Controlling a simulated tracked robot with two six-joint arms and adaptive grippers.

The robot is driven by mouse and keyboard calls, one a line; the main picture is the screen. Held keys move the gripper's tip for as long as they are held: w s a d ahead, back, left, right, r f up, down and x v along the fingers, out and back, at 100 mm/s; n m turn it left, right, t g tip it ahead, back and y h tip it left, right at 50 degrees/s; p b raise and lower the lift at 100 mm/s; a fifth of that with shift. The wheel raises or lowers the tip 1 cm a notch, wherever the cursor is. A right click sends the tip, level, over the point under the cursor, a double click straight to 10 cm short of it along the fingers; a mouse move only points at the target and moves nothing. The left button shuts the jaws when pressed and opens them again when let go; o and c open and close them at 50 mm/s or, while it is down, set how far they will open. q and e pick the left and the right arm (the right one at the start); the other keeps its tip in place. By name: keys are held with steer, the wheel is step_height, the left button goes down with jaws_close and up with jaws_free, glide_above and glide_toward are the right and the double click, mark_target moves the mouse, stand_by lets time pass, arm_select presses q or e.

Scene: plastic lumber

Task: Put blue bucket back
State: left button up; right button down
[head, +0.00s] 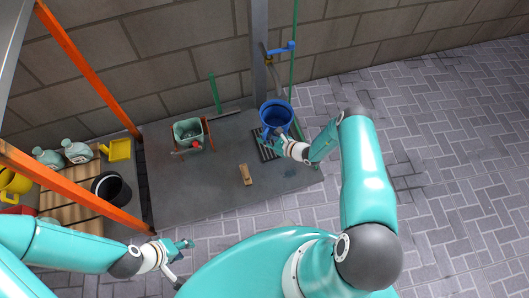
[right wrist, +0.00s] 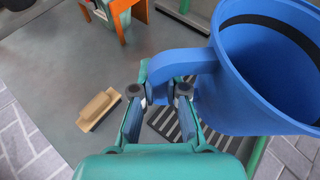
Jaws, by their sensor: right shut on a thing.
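The blue bucket (head: 276,114) is upright at the back right of the grey platform, above or on a dark slatted grate. My right gripper (head: 272,136) is at its near side. In the right wrist view the bucket (right wrist: 262,75) fills the upper right, and my right gripper (right wrist: 166,90) is shut on its blue handle (right wrist: 180,64). The inside of the bucket looks empty. My left gripper (head: 186,256) is low in the head view, away from the bucket; its fingers look spread, with nothing between them.
The grate (head: 267,149) lies under the bucket. A brush-like wooden block (head: 245,174) lies on the grey platform (head: 190,195). A green bin (head: 188,134) stands left. A blue-handled tap (head: 283,48) is on the post behind. An orange-framed shelf (head: 70,200) holds a black bucket (head: 112,188) and jugs.

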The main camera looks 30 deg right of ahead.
steer(key=shift+f+b, duration=1.75)
steer(key=shift+f, duration=3)
steer(key=shift+f, duration=0.15)
steer(key=c, duration=1.2)
jaws_free()
